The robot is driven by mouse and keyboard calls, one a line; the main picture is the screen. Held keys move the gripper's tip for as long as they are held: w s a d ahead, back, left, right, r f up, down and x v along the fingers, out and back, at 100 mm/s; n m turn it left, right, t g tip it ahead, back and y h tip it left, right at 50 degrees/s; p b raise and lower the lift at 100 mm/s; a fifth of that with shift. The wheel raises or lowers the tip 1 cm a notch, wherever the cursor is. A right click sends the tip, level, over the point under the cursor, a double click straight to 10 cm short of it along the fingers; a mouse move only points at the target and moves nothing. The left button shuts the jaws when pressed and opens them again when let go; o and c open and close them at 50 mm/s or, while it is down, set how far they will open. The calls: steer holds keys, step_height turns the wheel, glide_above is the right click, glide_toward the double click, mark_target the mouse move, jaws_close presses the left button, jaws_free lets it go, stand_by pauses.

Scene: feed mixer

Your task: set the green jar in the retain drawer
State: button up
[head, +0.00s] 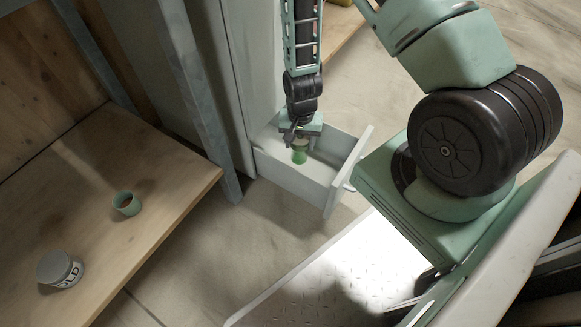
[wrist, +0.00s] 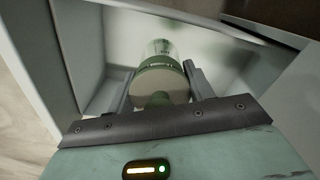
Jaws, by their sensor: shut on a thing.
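The green jar (head: 299,155) is inside the open retain drawer (head: 297,179) in the head view. In the wrist view the jar (wrist: 160,80) shows a pale lid with a green knob and a clear, green-marked body. My gripper (head: 298,142) reaches down into the drawer from above. Its two fingers (wrist: 160,88) are shut on the jar, one at each side, in the wrist view. The drawer's walls stand around the jar. I cannot tell whether the jar's base touches the drawer floor.
A wooden bench (head: 150,175) at the left carries a small green cup (head: 127,203) and a grey-lidded jar (head: 60,269) with a label ending in "LD". A grey post (head: 200,100) stands between bench and drawer.

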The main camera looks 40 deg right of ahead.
mark_target(299, 163)
step_height(299, 163, down, 11)
steer(key=b, duration=0.6)
steer(key=shift+r, duration=0.15)
steer(key=o, duration=1.1)
